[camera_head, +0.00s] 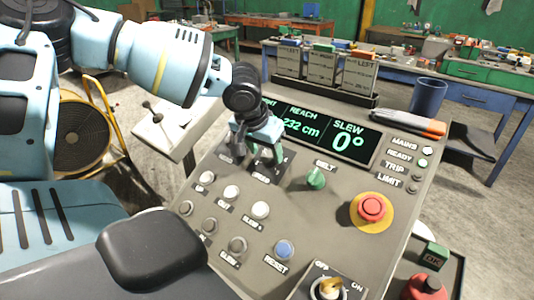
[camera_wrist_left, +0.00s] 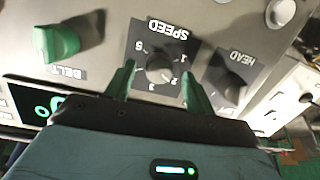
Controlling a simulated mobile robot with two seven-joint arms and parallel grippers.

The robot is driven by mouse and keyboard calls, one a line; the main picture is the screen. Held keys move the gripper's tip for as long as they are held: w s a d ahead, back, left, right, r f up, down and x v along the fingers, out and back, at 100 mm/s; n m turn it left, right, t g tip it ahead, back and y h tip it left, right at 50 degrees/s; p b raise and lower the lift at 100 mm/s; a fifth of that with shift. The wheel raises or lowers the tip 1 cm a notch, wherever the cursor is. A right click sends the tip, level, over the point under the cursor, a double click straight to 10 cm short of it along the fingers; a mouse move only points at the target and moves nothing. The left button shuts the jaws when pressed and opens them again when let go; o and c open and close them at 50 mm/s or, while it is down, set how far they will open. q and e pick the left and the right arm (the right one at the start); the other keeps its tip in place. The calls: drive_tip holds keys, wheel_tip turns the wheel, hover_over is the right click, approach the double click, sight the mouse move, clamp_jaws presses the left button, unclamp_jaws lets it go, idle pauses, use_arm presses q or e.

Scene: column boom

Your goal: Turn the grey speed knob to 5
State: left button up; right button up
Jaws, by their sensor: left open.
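The grey speed knob (camera_wrist_left: 160,68) sits on a dark dial plate marked SPEED in the left wrist view, with the numbers 1, 2, 3 and 5 readable around it. I cannot tell for sure which number its pointer faces. My left gripper (camera_wrist_left: 158,76) is open, with one green finger on each side of the knob and visible gaps to it. In the head view my left gripper (camera_head: 264,150) is over the upper part of the console and hides the knob. My right gripper is not in view.
A green BELT knob (camera_head: 316,178) and a dark HEAD knob (camera_wrist_left: 231,88) flank the speed dial. The display (camera_head: 325,130) reads reach 232 cm and slew 0°. A red emergency button (camera_head: 371,208), white buttons (camera_head: 260,210) and a blue RESET button (camera_head: 283,250) are nearby.

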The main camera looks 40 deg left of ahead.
use_arm(q)
drive_tip(key=shift+w+f, duration=0.25)
drive_tip(key=shift+f, duration=0.35)
drive_tip(key=shift+c, duration=0.8)
drive_tip(key=c, duration=0.8)
